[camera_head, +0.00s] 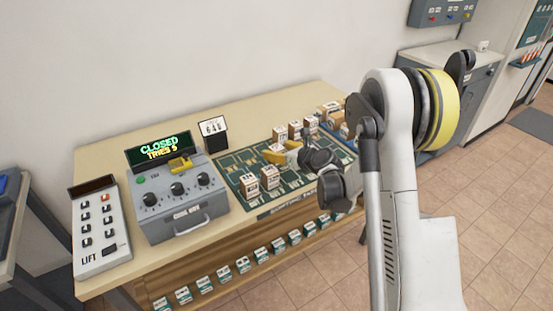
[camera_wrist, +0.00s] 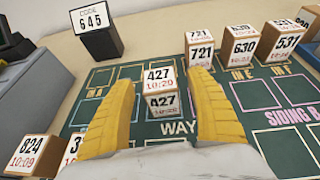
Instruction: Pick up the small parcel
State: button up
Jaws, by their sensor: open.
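Several small parcels stand on a green sorting mat (camera_head: 222,170), each a box with a printed number label. In the wrist view the parcel marked 427 (camera_wrist: 161,92) stands between the two yellow fingers of my gripper (camera_wrist: 163,108), a little beyond their tips or level with them; I cannot tell if they touch it. The gripper is open. Parcels 721 (camera_wrist: 200,50), 630 (camera_wrist: 242,46) and 531 (camera_wrist: 284,42) stand behind to the right. Parcel 824 (camera_wrist: 30,152) is at the lower left. In the head view my gripper (camera_head: 276,154) is low over the mat, partly hidden by my arm.
A card reading CODE 645 (camera_wrist: 97,30) stands at the mat's back left. A grey console (camera_head: 180,195) with a CLOSED display and a LIFT panel (camera_head: 100,228) occupy the table's left. Labelled slots (camera_head: 243,264) line the table front. A grey cabinet (camera_head: 450,75) stands at the right.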

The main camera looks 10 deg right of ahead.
jog(key=shift+w+a+f, duration=0.15)
jog(key=shift+w+f, duration=0.05)
jog(key=shift+w, duration=0.3)
jog(key=shift+r, duration=0.1)
jog(key=c, duration=1.3)
jog(key=shift+c, duration=0.2)
jog(key=shift+r, duration=0.1)
